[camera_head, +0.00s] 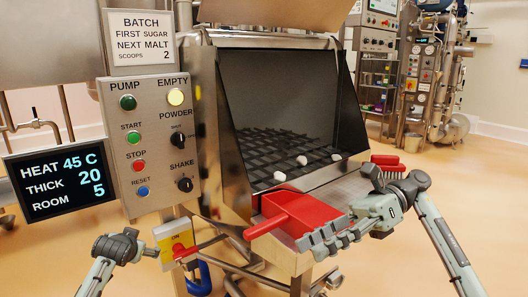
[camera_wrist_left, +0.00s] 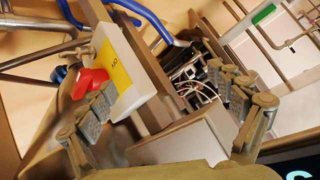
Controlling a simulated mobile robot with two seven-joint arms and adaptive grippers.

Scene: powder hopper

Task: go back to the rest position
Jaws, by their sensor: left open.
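My left gripper (camera_head: 138,243) is at the lower left in the head view, beside the yellow and white switch box (camera_head: 176,241) with a red handle. In the left wrist view the fingers of this gripper (camera_wrist_left: 165,100) are spread apart with nothing held. One finger overlaps the red handle (camera_wrist_left: 88,83) in that view; I cannot tell whether they touch. My right gripper (camera_head: 338,238) is at the front of a metal ledge, right beside a red scoop (camera_head: 296,209). Its fingers lie along the ledge edge, and their gap is hard to make out.
The open hopper (camera_head: 280,120) stands behind the ledge, with several white lumps on its dark grate. A control panel (camera_head: 152,142) and a display (camera_head: 60,180) stand at left. A red brush (camera_head: 387,162) lies behind my right wrist. Floor is free at right.

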